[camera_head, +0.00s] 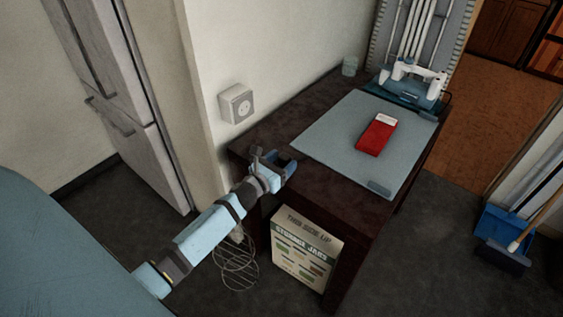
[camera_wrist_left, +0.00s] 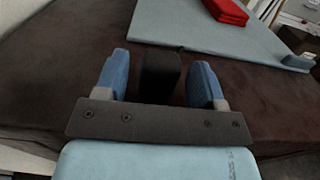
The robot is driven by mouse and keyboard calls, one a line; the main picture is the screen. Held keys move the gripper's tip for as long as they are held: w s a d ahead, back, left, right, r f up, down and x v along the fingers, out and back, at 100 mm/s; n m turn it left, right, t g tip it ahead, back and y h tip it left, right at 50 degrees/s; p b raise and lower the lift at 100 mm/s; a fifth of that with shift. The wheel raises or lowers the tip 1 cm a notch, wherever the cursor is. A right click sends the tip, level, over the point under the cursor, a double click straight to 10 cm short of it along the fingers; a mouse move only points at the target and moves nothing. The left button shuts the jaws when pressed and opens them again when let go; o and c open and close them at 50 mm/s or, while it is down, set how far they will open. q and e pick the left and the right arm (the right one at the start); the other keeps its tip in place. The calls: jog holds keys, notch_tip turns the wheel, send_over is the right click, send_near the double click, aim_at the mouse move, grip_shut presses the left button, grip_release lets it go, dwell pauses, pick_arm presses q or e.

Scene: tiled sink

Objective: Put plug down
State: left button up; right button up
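My left gripper (camera_head: 285,164) is over the near left corner of the dark wooden table (camera_head: 262,137). In the left wrist view its two blue fingers (camera_wrist_left: 158,62) stand apart. A black block (camera_wrist_left: 161,80), likely the plug, sits between them with a gap showing on each side. I cannot tell if it rests on the tabletop. My right gripper is not in view.
A wall socket (camera_head: 237,104) is above the table's left end. A blue-grey mat (camera_head: 335,130) covers much of the tabletop, with a red packet (camera_head: 375,137) on it. A storage jars box (camera_head: 303,250) stands under the table. A blue dustpan (camera_head: 497,222) is at the right.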

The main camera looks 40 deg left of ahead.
pick_arm(q)
jog(key=shift+s+f, duration=0.15)
jog(key=shift+f, duration=0.25)
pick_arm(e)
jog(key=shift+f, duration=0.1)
pick_arm(q)
jog(key=shift+r+p, duration=0.45)
jog(key=shift+p, duration=0.1)
jog(key=shift+s, duration=0.2)
jog(key=s+a, duration=0.1)
jog(key=s, duration=1)
jog(key=shift+s+r, duration=0.15)
jog(key=shift+r, duration=0.15)
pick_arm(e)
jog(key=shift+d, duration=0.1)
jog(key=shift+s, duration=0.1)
